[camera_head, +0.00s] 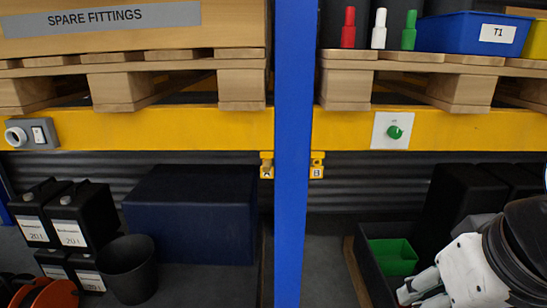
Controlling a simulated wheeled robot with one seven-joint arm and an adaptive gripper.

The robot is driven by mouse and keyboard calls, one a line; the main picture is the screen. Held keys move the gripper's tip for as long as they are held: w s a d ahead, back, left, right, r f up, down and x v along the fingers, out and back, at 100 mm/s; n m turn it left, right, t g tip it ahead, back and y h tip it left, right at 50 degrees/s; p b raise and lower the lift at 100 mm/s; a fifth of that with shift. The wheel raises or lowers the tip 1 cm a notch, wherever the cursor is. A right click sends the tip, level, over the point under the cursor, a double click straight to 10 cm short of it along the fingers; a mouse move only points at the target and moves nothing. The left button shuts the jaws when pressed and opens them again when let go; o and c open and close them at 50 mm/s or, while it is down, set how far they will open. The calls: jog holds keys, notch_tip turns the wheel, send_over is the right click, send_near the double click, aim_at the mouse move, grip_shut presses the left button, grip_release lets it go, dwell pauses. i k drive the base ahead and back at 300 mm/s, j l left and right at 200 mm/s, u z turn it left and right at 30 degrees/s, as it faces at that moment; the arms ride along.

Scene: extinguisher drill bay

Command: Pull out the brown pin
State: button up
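Red (348,27), white (379,28) and green (409,30) upright pieces stand in a row at the top right, at the pallet's front edge. My gripper (416,293) is at the bottom right, low in front of the shelf bay and well below these pieces. Its light grey fingers point left and are partly cut off by the frame, so I cannot tell whether they are open or shut. My wrist hides part of the bay behind it.
A blue post (294,150) divides the bays. A yellow beam (200,128) carries a grey switch box (31,133) and a plate with a green knob (394,132). A blue bin (455,32) and a green bin (393,257) are right. Black canisters (70,215) stand lower left.

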aim_at(266, 163)
jog(key=i+l, duration=0.15)
jog(key=l, duration=0.25)
jog(key=i+l, duration=0.1)
jog(key=l, duration=0.25)
jog(key=i+l, duration=0.15)
jog(key=l, duration=0.25)
jog(key=i+l, duration=0.1)
jog(key=l, duration=0.25)
jog(key=u, duration=1.7)
